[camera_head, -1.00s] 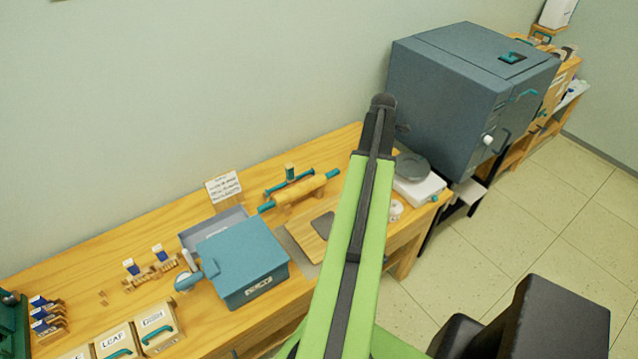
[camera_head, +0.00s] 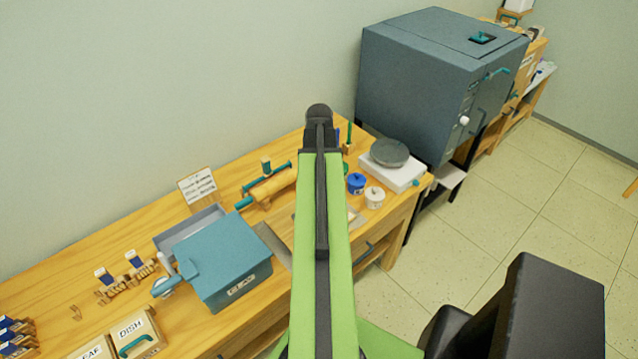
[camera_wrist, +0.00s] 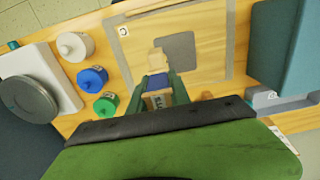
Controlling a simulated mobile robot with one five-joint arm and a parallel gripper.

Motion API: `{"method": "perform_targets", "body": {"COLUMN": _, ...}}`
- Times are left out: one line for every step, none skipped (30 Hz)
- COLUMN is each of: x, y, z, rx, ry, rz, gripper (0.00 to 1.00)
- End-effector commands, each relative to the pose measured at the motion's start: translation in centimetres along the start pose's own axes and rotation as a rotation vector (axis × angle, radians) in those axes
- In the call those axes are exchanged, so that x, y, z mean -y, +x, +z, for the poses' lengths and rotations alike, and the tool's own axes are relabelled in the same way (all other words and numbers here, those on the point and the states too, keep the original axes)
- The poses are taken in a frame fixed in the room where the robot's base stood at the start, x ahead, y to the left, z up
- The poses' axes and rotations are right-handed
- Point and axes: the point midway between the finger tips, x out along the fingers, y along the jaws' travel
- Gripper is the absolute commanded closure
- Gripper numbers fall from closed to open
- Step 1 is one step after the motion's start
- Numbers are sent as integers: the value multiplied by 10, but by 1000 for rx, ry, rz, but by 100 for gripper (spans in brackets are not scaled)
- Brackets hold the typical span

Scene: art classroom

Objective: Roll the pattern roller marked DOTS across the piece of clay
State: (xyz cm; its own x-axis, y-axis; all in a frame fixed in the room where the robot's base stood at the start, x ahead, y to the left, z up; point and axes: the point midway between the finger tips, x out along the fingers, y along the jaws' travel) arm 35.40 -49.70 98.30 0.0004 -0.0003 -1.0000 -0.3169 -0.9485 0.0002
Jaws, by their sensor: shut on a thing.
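My gripper (camera_wrist: 158,88) is in the wrist view, with its dark green fingers shut on a small pattern roller (camera_wrist: 157,100). The roller has a pale wooden end, a blue band and a white label whose word I cannot read surely. The grey flat piece of clay (camera_wrist: 184,50) lies on a wooden board (camera_wrist: 140,38). The held roller is beside the clay in the picture; its height above the board is unclear. In the head view my arm hides the gripper and most of the clay; part of the board (camera_head: 282,228) shows.
White, blue (camera_wrist: 92,79) and green jars stand near the board, by a grey round plate on a white base (camera_head: 390,153). A rolling pin (camera_head: 272,187), a teal-lidded box (camera_head: 220,258) and wooden racks with blue-and-white pieces (camera_head: 140,264) share the table. A large kiln (camera_head: 430,80) stands at right.

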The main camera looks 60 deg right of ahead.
Motion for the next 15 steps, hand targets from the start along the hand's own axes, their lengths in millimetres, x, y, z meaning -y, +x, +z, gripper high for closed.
{"method": "perform_targets", "body": {"x": 1, "y": 0, "z": 0, "rx": 0, "ry": 14, "rz": 0, "gripper": 100}}
{"method": "perform_targets", "body": {"x": 2, "y": 0, "z": 0, "rx": 0, "ry": 18, "rz": 0, "gripper": 100}}
{"method": "perform_targets", "body": {"x": 1, "y": 0, "z": 0, "rx": 0, "ry": 20, "rz": 0, "gripper": 100}}
{"method": "perform_targets", "body": {"x": 1, "y": 0, "z": 0, "rx": 0, "ry": 19, "rz": 0, "gripper": 100}}
{"method": "perform_targets", "body": {"x": 1, "y": 1, "z": 0, "rx": 0, "ry": 19, "rz": 0, "gripper": 100}}
{"method": "perform_targets", "body": {"x": 1, "y": 2, "z": 0, "rx": 0, "ry": 19, "rz": 0, "gripper": 100}}
{"method": "perform_targets", "body": {"x": 1, "y": 4, "z": 0, "rx": 0, "ry": 18, "rz": 0, "gripper": 100}}
{"method": "perform_targets", "body": {"x": 1, "y": 6, "z": 0, "rx": 0, "ry": 18, "rz": 0, "gripper": 100}}
{"method": "perform_targets", "body": {"x": 1, "y": 9, "z": 0, "rx": 0, "ry": 18, "rz": 0, "gripper": 100}}
{"method": "perform_targets", "body": {"x": 1, "y": 11, "z": 0, "rx": 0, "ry": 17, "rz": 0, "gripper": 100}}
{"method": "perform_targets", "body": {"x": 1, "y": 14, "z": 0, "rx": 0, "ry": 17, "rz": 0, "gripper": 100}}
{"method": "perform_targets", "body": {"x": 1, "y": 19, "z": 0, "rx": 0, "ry": 17, "rz": 0, "gripper": 100}}
{"method": "perform_targets", "body": {"x": 1, "y": 23, "z": 0, "rx": 0, "ry": 17, "rz": 0, "gripper": 100}}
{"method": "perform_targets", "body": {"x": 1, "y": 26, "z": 0, "rx": 0, "ry": 17, "rz": 0, "gripper": 100}}
{"method": "perform_targets", "body": {"x": 1, "y": 32, "z": 0, "rx": 0, "ry": 16, "rz": 0, "gripper": 100}}
